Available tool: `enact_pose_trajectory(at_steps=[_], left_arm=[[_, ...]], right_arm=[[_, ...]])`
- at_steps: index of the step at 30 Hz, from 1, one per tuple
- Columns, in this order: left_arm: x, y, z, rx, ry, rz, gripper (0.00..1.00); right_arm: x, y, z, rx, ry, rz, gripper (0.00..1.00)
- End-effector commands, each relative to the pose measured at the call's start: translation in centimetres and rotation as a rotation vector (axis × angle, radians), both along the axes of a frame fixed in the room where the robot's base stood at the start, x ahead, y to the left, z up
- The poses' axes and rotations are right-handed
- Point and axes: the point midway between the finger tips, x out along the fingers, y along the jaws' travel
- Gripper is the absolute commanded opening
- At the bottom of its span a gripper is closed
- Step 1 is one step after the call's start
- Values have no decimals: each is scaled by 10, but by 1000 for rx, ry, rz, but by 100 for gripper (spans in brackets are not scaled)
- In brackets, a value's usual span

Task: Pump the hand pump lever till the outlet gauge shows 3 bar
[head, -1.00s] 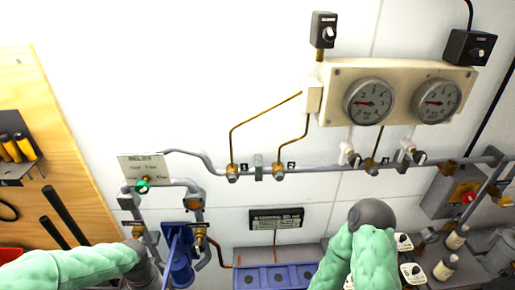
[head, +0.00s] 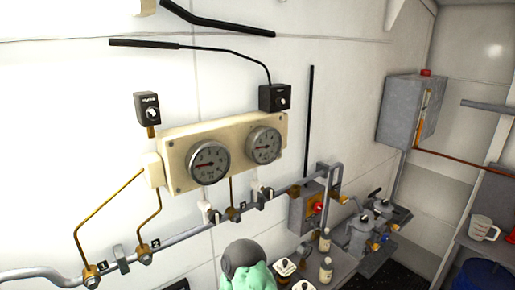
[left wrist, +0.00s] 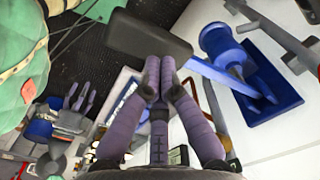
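Two round gauges, a left gauge (head: 209,163) and a right gauge (head: 264,146), sit on a cream panel (head: 178,180) on the wall. Both needles point to the left; the numbers are too small to read surely, and I cannot tell which is the outlet gauge. In the left wrist view the blue hand pump (left wrist: 226,48) has a blue lever (left wrist: 222,77) with a dark grip (left wrist: 135,35). My left gripper (left wrist: 159,75) has its purple fingers together, tips at the grip, apparently not around it. My right gripper (left wrist: 72,103) shows farther off with fingers spread.
Pipes (head: 190,233) with valves run along the wall under the gauges. A grey box with a red knob (head: 318,207) and grey canisters stand at the right. A measuring jug (head: 483,228) sits on a shelf at the far right.

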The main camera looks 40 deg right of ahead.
Motion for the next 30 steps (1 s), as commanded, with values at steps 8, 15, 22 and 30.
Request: enact_pose_trajectory(at_steps=[8,15,22,30], left_arm=[[0,0,0,0,0,0,0],[0,0,0,0,0,0,0],[0,0,0,0,0,0,0],[0,0,-6,0,0,0,0]], right_arm=[[0,0,0,0,0,0,60],[0,0,0,0,0,0,60],[0,0,0,0,0,0,60],[0,0,-5,0,0,0,60]])
